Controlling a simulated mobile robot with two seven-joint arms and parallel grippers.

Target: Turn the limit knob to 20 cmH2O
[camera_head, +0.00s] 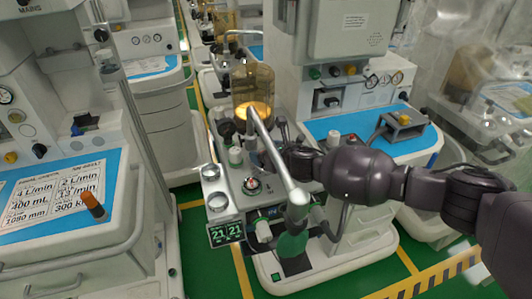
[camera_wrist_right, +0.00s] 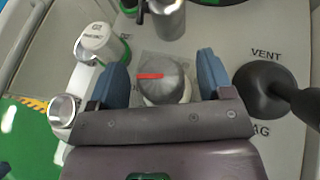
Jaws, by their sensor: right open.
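The limit knob (camera_wrist_right: 168,80) is a round grey dial with a red pointer, set on the light panel of the middle machine. In the right wrist view the pointer lies nearly level, towards the left. The knob's scale cannot be read. In the head view the fingers are mostly hidden by the tube and my wrist. My left gripper is out of view.
A black ball lever (camera_wrist_right: 264,88) marked VENT and BAG stands close to the right finger. A white cap (camera_wrist_right: 97,42) and a metal port (camera_wrist_right: 62,112) lie to the left. A pale tube (camera_head: 272,155) crosses the panel. A display (camera_head: 226,233) reads 21 twice.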

